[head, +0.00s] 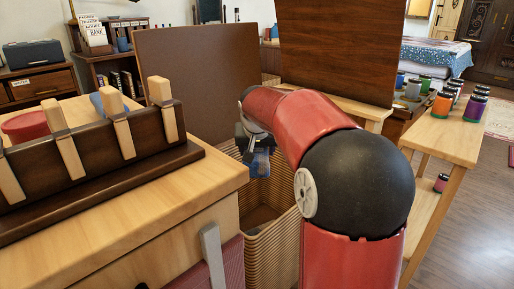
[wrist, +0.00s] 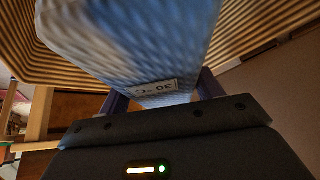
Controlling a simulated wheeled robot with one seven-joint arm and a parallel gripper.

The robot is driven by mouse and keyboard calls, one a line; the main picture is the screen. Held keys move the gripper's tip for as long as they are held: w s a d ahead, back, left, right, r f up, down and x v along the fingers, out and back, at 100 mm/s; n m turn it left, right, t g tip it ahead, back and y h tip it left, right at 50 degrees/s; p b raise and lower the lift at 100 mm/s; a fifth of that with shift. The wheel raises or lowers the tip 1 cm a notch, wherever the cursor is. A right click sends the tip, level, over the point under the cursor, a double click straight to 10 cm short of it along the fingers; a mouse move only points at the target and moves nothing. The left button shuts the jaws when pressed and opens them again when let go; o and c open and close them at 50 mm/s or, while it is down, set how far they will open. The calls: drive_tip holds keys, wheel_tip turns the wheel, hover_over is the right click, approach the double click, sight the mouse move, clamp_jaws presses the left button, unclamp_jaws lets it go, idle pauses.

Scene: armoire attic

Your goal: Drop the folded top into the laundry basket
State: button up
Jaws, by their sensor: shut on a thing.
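The folded top is blue and white with a small care label, and it fills the upper middle of the wrist view (wrist: 150,45). My gripper (wrist: 160,98) is shut on it, one dark finger on each side. In the head view my gripper (head: 260,160) points down over the open mouth of the laundry basket, and a bit of the blue top (head: 259,163) shows below it. The laundry basket (head: 275,240) is tan, ribbed and square, with its inside visible. Its ribbed walls also show in the wrist view (wrist: 262,30). My arm hides the basket's right part.
A wooden cabinet (head: 130,225) with a dark slatted rack (head: 95,155) stands left of the basket. A brown panel (head: 195,85) stands behind it. A wooden table (head: 440,135) with several paint jars is at the right. Open floor lies far right.

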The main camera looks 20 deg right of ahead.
drive_tip(key=shift+r, duration=0.1)
drive_tip(key=o, duration=1.1)
drive_tip(key=shift+o, duration=0.2)
drive_tip(key=p+v, duration=0.1)
drive_tip(key=v, duration=0.6)
drive_tip(key=shift+s+a+r, duration=0.1)
drive_tip(key=shift+s+r, duration=0.1)
drive_tip(key=shift+r, duration=0.1)
